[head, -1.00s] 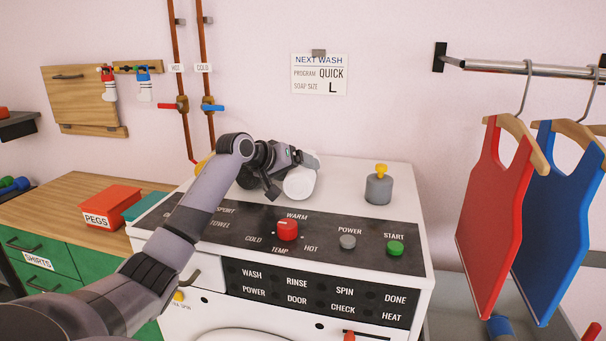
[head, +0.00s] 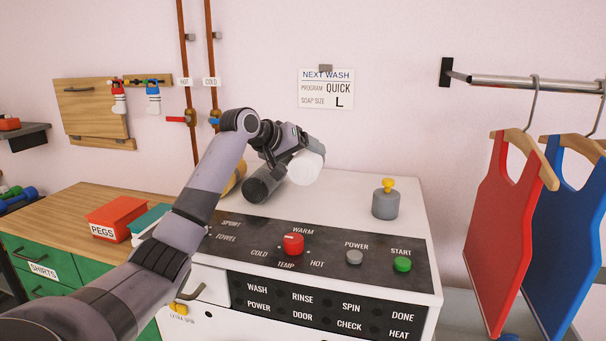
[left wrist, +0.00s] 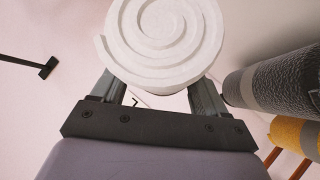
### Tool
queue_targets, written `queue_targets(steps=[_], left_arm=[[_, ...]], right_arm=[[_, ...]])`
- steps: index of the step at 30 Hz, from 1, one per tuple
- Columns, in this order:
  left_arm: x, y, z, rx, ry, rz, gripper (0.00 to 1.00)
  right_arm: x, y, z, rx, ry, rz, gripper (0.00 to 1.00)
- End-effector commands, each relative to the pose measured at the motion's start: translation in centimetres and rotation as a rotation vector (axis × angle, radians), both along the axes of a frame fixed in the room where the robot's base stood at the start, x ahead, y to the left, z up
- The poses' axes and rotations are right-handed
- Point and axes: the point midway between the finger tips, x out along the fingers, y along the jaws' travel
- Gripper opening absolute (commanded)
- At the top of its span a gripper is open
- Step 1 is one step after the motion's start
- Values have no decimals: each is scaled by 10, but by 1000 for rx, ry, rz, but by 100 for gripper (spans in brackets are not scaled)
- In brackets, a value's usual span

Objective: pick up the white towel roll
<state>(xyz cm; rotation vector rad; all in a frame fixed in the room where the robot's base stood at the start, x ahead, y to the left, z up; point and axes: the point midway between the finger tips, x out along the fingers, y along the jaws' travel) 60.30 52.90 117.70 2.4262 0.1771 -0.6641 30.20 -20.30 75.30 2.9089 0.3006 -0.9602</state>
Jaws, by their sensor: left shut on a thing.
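The white towel roll (head: 306,168) is in my left gripper (head: 297,152), above the top of the white washing machine (head: 345,200) at its back. In the left wrist view, the spiral end of the white roll (left wrist: 165,40) shows between the two fingers, which are shut on it. In the head view the roll is partly hidden by the gripper. My right gripper is not in view.
A dark grey roll (head: 264,186) lies just left of the white roll, with a yellow roll (head: 236,176) behind my arm. A grey pot with a yellow knob (head: 386,200) stands to the right. The machine top between is clear.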

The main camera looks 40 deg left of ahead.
Motion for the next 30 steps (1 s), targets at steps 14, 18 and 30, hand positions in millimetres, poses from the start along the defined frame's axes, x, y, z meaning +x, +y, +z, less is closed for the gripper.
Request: queue_targets(steps=[14,18,30], left_arm=[[0,0,84,-1,-6,1,25],[-1,0,101,-1,-4,1,25],[0,0,125,1,-1,-1,25]], right_arm=[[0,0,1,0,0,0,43],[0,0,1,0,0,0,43],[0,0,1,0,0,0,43]])
